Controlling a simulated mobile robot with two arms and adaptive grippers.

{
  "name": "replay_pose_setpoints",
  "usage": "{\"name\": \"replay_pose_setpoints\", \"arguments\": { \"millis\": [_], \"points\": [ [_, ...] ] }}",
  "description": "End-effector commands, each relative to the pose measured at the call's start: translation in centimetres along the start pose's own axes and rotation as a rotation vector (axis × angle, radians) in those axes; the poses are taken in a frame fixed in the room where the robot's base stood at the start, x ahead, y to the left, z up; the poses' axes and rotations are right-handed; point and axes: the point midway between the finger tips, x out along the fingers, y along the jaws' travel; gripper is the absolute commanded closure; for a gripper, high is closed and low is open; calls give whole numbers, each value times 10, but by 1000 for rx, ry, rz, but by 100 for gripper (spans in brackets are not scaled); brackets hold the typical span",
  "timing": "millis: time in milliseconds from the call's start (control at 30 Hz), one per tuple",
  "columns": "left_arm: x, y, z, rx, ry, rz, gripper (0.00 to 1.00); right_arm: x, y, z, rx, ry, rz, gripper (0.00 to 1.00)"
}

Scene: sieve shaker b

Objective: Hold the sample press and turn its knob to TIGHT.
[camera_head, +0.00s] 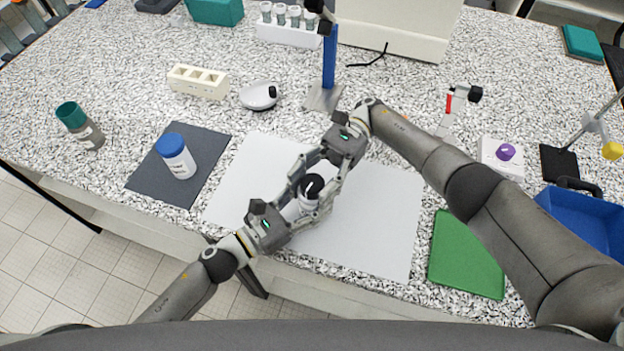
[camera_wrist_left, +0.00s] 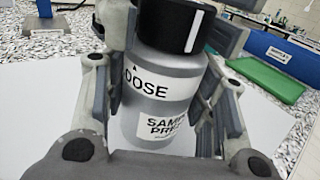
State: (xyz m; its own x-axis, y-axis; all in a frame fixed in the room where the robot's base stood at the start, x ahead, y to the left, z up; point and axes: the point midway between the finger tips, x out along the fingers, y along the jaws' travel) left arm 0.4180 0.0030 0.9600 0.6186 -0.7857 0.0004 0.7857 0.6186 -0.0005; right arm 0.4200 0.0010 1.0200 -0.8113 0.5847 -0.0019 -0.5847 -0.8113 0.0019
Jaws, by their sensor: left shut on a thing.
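The sample press (camera_wrist_left: 160,90) is a grey cylinder with a black knob (camera_wrist_left: 165,22) on top. It stands upright on the white mat and also shows in the head view (camera_head: 305,203). My left gripper (camera_head: 303,208) is shut on its body. My right gripper (camera_head: 318,180) reaches in from above, with its fingers on either side of the knob; whether they touch it is unclear. In the left wrist view, the knob's white line is right of the partly hidden LOOSE label (camera_wrist_left: 147,82). No TIGHT mark is visible.
The white mat (camera_head: 375,235) is clear on the right. A green mat (camera_head: 468,255) and a blue bin (camera_head: 585,220) lie right, near my right arm.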

Motion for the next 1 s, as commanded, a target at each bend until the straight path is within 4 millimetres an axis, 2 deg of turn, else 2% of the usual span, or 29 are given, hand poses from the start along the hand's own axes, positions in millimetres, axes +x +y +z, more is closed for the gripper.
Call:
{"name": "replay_pose_setpoints", "arguments": {
  "millis": [467, 667, 1000],
  "points": [
    [0, 0, 0, -1, 0, -1, 89, -1, 0, 5, -3, -1, -1, 37],
    [0, 0, 0, -1, 0, 0, 89, -1, 1, 28, -4, 1, 0, 37],
    [0, 0, 0, 0, 0, 0, 89, -1, 0, 86, -3, 1, 0, 37]
  ]
}}
